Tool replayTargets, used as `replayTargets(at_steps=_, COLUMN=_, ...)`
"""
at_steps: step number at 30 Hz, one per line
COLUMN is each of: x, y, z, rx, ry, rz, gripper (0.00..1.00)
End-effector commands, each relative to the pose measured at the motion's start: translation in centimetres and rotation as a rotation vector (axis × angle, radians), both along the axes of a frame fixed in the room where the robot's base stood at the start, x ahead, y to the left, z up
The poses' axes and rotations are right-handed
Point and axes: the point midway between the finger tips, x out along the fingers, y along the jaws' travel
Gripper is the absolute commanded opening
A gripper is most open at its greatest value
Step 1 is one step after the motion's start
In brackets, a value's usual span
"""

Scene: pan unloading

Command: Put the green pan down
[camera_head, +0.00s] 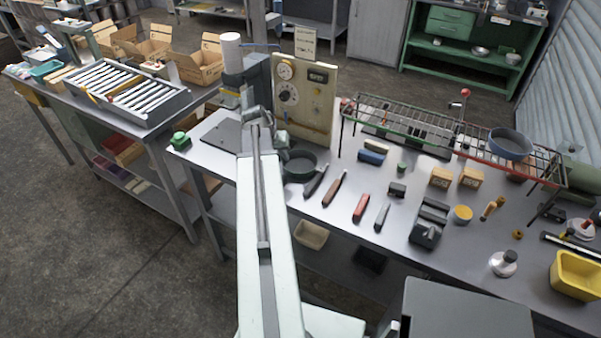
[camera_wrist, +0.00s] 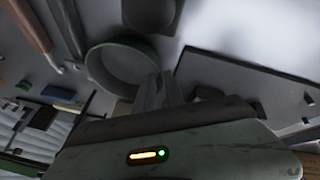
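The green pan (camera_head: 300,164) is dark and round with a green rim. It is over the workbench, just right of my arm's end. In the wrist view the pan (camera_wrist: 122,66) shows its open side, and its near edge meets my gripper (camera_wrist: 160,92). The fingers look close together at that edge, seemingly shut on the pan's handle, which they hide. In the head view my arm hides most of my gripper. I cannot tell whether the pan's bottom touches the bench.
The workbench (camera_head: 335,238) holds a panel with dials (camera_head: 305,98) behind the pan and dark and brown-handled tools (camera_head: 335,188) close at its right. A wire rack (camera_head: 430,125) carries a blue pan (camera_head: 510,143). A dark plate (camera_head: 222,135) lies left of my arm.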

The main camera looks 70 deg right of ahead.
Motion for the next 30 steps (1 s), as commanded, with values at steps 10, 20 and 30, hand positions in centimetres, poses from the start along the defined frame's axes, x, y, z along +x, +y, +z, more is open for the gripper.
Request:
replayTargets(at_steps=10, x=-0.26, y=-0.74, z=-1.7, rx=0.0, ry=0.0, rz=0.0, gripper=0.08)
replayTargets(at_steps=20, x=-0.27, y=-0.74, z=-1.7, rx=0.0, ry=0.0, rz=0.0, gripper=0.0)
replayTargets(at_steps=30, x=-0.27, y=-0.74, z=-1.7, rx=0.0, ry=0.0, rz=0.0, gripper=0.0)
